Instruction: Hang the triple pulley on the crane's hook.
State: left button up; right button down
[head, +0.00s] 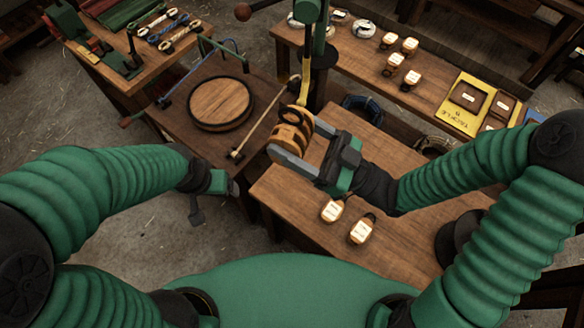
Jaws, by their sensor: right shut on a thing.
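My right gripper (290,150) is shut on the triple pulley (294,129), a brown wooden block with dark bands, and holds it above the gap between the tables. The crane (314,35) is a green post with a yellow strip (305,75) hanging beside it. The lower end of this strip, where the crane's hook would be, meets the top of the pulley in the picture. I cannot tell whether they touch or are linked. My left gripper (197,208) is at centre left, away from the pulley; its fingers are dark and small, and their opening is unclear.
Two small pale-labelled pulleys (346,222) stand on the near table (400,235). A round wooden disc (221,103) lies on the left table. The back bench holds several more pulleys (395,63) and a yellow tray (468,100).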

jog(key=f+b, duration=0.1)
jog(key=f, duration=0.1)
jog(key=f+b, duration=0.1)
jog(key=f, duration=0.1)
jog(key=f+b, duration=0.1)
jog(key=f, duration=0.1)
jog(key=shift+d+f+b, duration=0.3)
jog(key=shift+d+b, duration=0.1)
jog(key=shift+w+a, duration=0.3)
jog(key=shift+w, duration=0.3)
jog(key=shift+w+d, duration=0.15)
jog(key=shift+w, duration=0.4)
pick_arm(q)
jog(key=s+b+x, duration=0.2)
jog(key=x, duration=0.6)
jog(key=shift+d+f, duration=0.25)
jog(key=shift+f, duration=0.35)
pick_arm(e)
jog(key=w+d+f, duration=0.1)
jog(key=w, duration=0.9)
jog(key=shift+d+f, duration=0.3)
jog(key=shift+f, duration=0.05)
jog(key=shift+c, duration=0.7)
grip_release()
jog(key=shift+s, duration=0.1)
